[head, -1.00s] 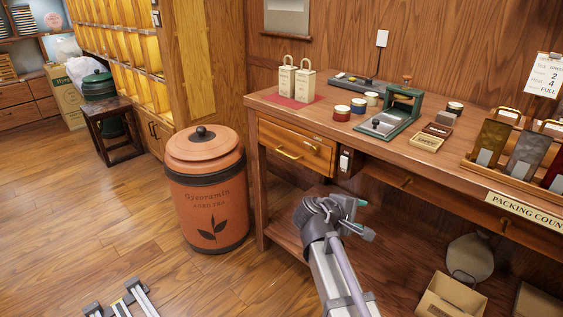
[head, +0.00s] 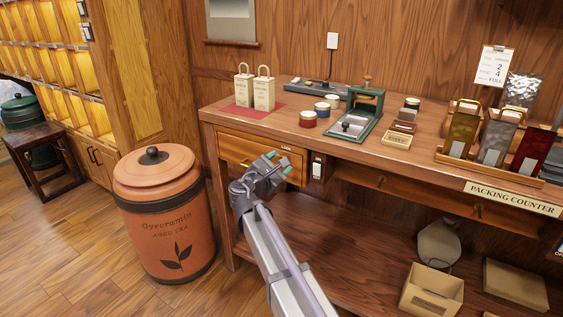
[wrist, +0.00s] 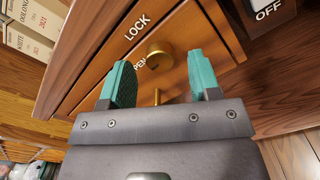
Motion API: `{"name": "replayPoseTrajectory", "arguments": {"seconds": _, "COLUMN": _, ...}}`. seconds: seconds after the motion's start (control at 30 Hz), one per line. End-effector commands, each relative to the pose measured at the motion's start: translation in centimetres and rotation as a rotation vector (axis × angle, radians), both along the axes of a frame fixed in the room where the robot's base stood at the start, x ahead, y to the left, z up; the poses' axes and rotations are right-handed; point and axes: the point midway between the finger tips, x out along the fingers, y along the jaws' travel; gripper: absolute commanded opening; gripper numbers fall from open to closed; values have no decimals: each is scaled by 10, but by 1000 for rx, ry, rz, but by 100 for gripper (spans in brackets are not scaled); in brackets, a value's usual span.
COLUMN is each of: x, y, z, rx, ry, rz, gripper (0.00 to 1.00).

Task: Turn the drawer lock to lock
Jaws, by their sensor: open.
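The wooden drawer (head: 234,148) sits under the left end of the counter and looks shut. In the wrist view its front (wrist: 100,65) carries a round brass lock knob (wrist: 159,54). The word LOCK is printed above the knob, and OPEN, partly hidden by a finger, beside it. My gripper (head: 276,166) is in front of the drawer. In the wrist view its teal fingers (wrist: 159,66) are apart, one on each side of the knob in the picture, with nothing held. Contact is not clear. A brass piece shows below the knob.
The counter (head: 390,160) holds a green press (head: 357,117), paper bags (head: 264,92) and small tins. A large orange canister (head: 162,225) stands on the floor left of the counter. A white switch (head: 317,168) marked OFF in the wrist view (wrist: 267,10) is right of the drawer.

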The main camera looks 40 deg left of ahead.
Motion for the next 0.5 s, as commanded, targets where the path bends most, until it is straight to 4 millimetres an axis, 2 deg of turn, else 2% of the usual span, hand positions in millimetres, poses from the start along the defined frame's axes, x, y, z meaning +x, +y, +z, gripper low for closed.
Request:
{"name": "replayPoseTrajectory", "arguments": {"seconds": 0.03, "x": 10, "y": 2, "z": 0, "rx": 0, "ry": 0, "rz": -1, "gripper": 57}}
{"name": "replayPoseTrajectory", "arguments": {"seconds": 0.13, "x": 20, "y": 3, "z": 0, "rx": 1, "ry": 0, "rz": 0, "gripper": 57}}
{"name": "replayPoseTrajectory", "arguments": {"seconds": 0.4, "x": 23, "y": 3, "z": 0, "rx": 1, "ry": 0, "rz": 0, "gripper": 57}}
{"name": "replayPoseTrajectory", "arguments": {"seconds": 0.5, "x": 23, "y": 3, "z": 0, "rx": 1, "ry": 0, "rz": 0, "gripper": 48}}
